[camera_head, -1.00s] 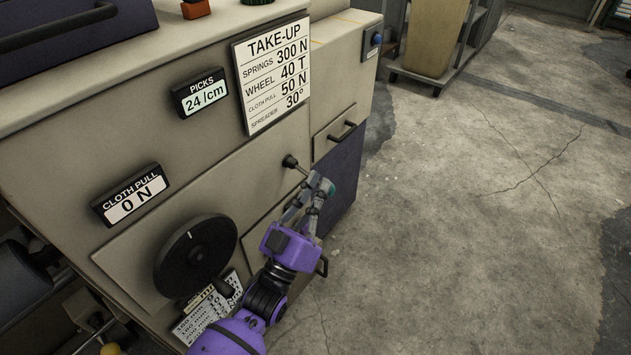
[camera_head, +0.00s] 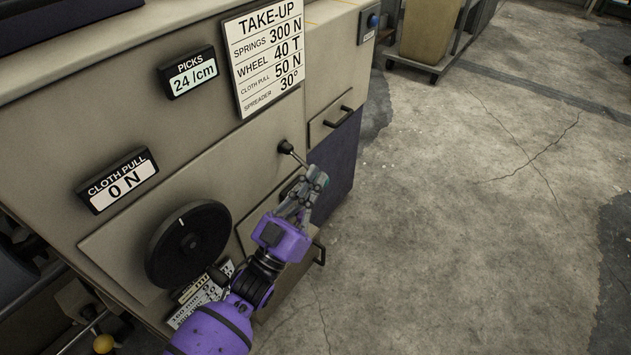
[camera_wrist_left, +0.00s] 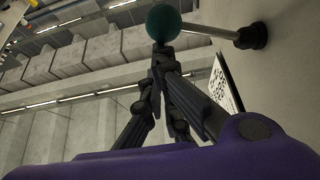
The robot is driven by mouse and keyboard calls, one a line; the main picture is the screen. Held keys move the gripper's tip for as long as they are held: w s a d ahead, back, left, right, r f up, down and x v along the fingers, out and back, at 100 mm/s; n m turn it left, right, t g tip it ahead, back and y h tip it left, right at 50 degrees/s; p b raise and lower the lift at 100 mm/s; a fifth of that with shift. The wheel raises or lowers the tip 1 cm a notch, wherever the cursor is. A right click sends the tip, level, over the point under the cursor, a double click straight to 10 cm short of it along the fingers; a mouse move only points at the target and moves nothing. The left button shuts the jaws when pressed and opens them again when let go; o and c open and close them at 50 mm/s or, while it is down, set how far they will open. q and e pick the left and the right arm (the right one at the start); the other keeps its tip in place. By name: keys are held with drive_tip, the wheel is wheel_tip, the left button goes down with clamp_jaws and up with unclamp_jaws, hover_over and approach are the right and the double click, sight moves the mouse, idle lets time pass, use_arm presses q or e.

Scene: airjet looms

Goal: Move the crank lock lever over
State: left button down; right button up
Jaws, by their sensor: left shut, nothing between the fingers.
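The crank lock lever is a thin metal rod (camera_head: 298,159) rising from a black base (camera_head: 285,147) on the loom's side panel, right of the black crank wheel (camera_head: 188,243). In the left wrist view, its rod (camera_wrist_left: 208,31) runs from the black base (camera_wrist_left: 253,36) to a teal ball knob (camera_wrist_left: 163,22). In the head view my fingers mostly hide the knob. My left gripper (camera_head: 316,178) is shut and empty, its fingertips at the knob. In the wrist view the closed fingertips (camera_wrist_left: 160,50) meet just below the ball; touching or a hair apart, I cannot tell. My right gripper is out of view.
A handle (camera_head: 338,117) juts from the panel above the lever. The TAKE-UP plate (camera_head: 265,55) and the CLOTH PULL display (camera_head: 118,180) are on the loom side. Open concrete floor (camera_head: 450,220) lies to the right. A wheeled cart (camera_head: 428,45) stands behind.

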use_arm(q)
drive_tip(key=v, duration=1.2)
